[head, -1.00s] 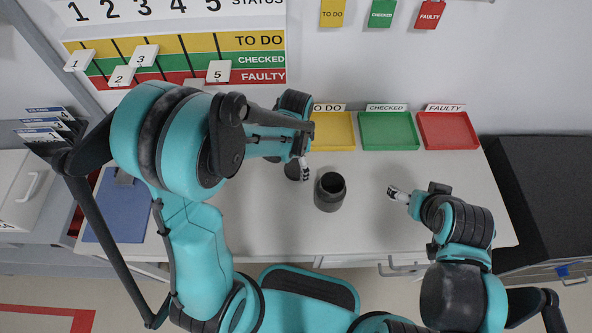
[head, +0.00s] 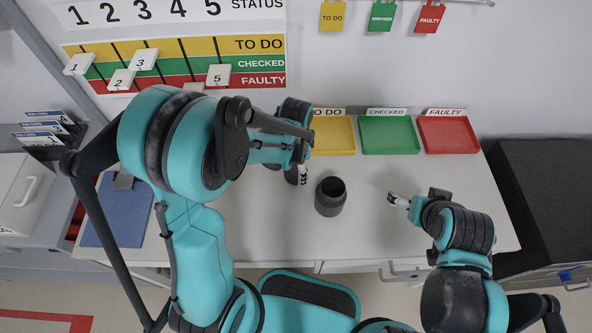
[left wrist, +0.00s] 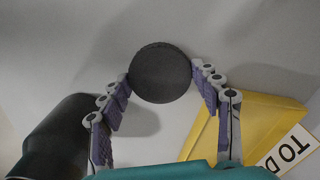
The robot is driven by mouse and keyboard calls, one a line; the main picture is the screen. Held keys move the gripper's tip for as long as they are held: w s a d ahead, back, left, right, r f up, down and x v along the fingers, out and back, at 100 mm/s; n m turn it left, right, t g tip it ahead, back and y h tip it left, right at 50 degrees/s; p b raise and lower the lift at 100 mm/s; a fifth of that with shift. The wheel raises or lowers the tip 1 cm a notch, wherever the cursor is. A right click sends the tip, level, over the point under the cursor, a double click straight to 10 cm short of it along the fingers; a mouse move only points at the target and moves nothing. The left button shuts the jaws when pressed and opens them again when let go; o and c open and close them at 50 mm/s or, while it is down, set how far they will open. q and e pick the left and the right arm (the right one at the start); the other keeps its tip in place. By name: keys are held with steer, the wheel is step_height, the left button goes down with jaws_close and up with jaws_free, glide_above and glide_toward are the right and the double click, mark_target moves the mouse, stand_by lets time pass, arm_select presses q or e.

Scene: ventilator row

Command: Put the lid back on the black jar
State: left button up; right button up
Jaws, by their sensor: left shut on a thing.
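The black jar (head: 330,197) stands upright and open on the white table, its dark mouth facing up. In the left wrist view the jar (left wrist: 52,138) shows at the lower left, partly cut off. The lid (left wrist: 160,73) is a round, flat black disc between the fingertips of my left gripper (left wrist: 161,80), which is shut on it. In the head view my left gripper (head: 302,174) is just left of the jar, with the lid mostly hidden by it. My right gripper (head: 397,199) is to the right of the jar, apart from it; its fingers are too small to judge.
Yellow (head: 333,136), green (head: 389,136) and red (head: 449,136) trays stand along the back of the table. The yellow tray is close behind my left gripper. A blue clipboard (head: 118,215) lies at the left. The table between the jar and my right gripper is clear.

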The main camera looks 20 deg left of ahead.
mark_target(296, 172)
arm_select(q)
step_height(296, 172, up, 10)
steer(key=p, duration=0.4)
steer(key=a+f+n, duration=0.1)
steer(key=n, duration=0.2)
steer(key=w+a+f+n, duration=0.1)
steer(key=a+f+n, duration=0.1)
steer(key=n, duration=0.1)
steer(key=a+f+n, duration=0.1)
steer(key=n, duration=0.2)
steer(key=shift+w+a+f, duration=0.15)
steer(key=shift+f, duration=0.15)
steer(key=shift+a+f+n, duration=0.2)
steer(key=shift+f+n, duration=0.05)
steer(key=shift+n, duration=0.35)
